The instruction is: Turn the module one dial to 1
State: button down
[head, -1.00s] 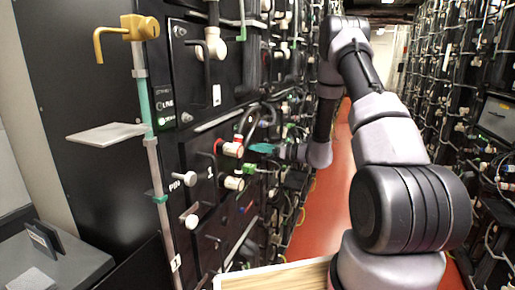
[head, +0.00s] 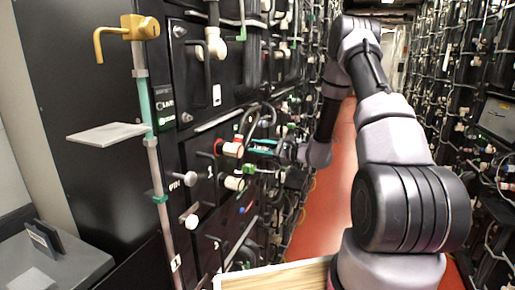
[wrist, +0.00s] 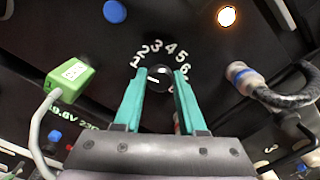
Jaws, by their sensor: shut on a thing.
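The module one dial (wrist: 159,79) is a round black knob on a dark panel in the wrist view. White numerals arc around its upper side, from low numbers at left to higher ones at right. A short white mark shows left of the knob's middle; I cannot tell exactly which numeral it points at. My gripper (wrist: 159,86) has its two teal fingers shut on the dial, one on each side. In the head view my gripper (head: 262,146) is at the rack face; the dial is hidden there.
In the wrist view a green connector (wrist: 70,76) is at left and a white-and-blue plug with a thick cable (wrist: 243,76) at right. A lit lamp (wrist: 227,16) is at top right. In the head view a red-collared plug (head: 232,149) is beside my gripper. The red aisle floor is clear.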

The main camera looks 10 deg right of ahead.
jog(key=shift+f, duration=0.1)
dwell(0.4)
jog(key=c, duration=0.5)
grip_release()
jog(key=v, duration=1)
jog(key=shift+s+d, duration=0.25)
jog(key=shift+d, duration=0.1)
